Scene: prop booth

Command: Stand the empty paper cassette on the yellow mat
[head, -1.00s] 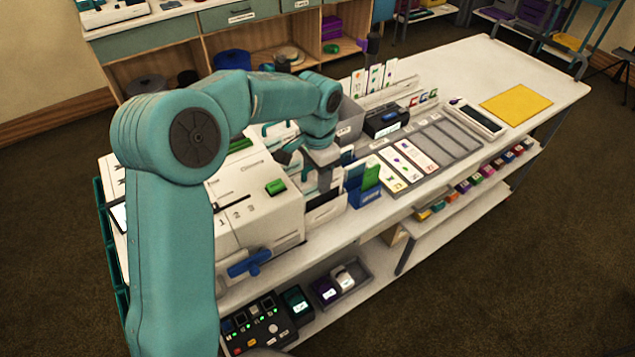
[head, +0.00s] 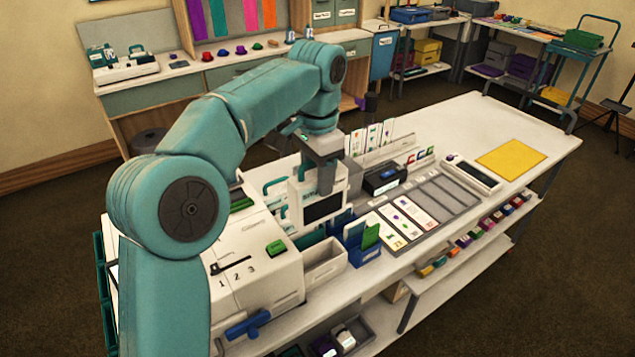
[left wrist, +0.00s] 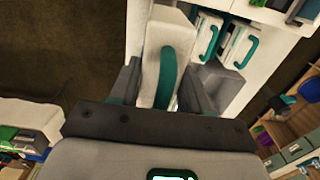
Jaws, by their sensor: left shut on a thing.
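My left gripper (head: 325,178) is shut on a white cassette (head: 305,202) with a dark window in its front. It holds the cassette upright above the left part of the counter, over a white open-topped bin. In the left wrist view the cassette's teal handle (left wrist: 166,79) is between the fingers. Two more teal-handled white cassettes (left wrist: 208,38) stand beside it. The yellow mat (head: 511,158) lies bare at the far right end of the counter, well away from the gripper. My right gripper is not in view.
A white machine (head: 262,262) stands left of the cassette.

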